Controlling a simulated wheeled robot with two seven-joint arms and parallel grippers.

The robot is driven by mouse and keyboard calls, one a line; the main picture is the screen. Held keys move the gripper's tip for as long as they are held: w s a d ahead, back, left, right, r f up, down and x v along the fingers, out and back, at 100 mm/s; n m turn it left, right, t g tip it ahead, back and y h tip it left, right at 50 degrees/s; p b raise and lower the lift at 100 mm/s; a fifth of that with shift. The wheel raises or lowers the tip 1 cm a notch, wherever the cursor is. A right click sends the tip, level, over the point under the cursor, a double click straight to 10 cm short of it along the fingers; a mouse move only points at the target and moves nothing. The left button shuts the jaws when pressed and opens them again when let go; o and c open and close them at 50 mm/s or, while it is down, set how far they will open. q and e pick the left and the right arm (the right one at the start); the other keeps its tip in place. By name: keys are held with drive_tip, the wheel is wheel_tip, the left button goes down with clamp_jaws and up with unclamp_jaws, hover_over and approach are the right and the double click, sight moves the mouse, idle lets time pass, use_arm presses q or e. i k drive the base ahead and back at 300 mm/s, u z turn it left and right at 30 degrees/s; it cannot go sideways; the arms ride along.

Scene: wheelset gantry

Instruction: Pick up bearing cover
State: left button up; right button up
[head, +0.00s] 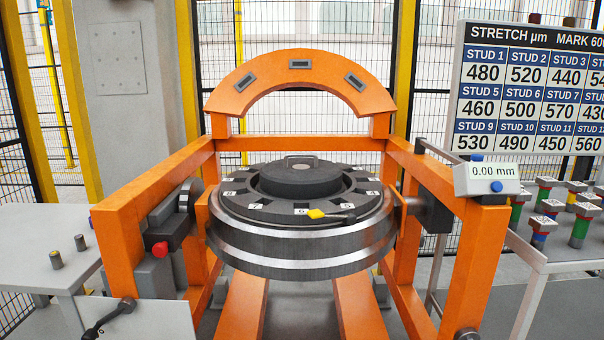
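A dark grey round cover with a small handle on top, which looks like the bearing cover (298,181), sits at the centre of a large ring-shaped wheel part (300,262). It appears to lie flat there, inside a dark ring (262,210) with numbered white marks. A small yellow-headed tool or tag (317,214) with a dark shaft lies on the front of that ring, apart from the cover. Neither of my grippers shows in the head view. Nothing hides the top of the cover.
An orange gantry frame (118,240) surrounds the wheel part, with an orange arch (300,65) behind. A gauge reading 0.00 mm (490,178) is at right. A left table (35,255) holds small cylinders; a right table (570,252) holds several coloured studs. A dark-handled tool (108,318) shows lower left.

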sight(301, 176)
drive_tip(key=z, duration=1.5)
drive_tip(key=i, duration=0.95)
drive_tip(key=u, duration=2.1)
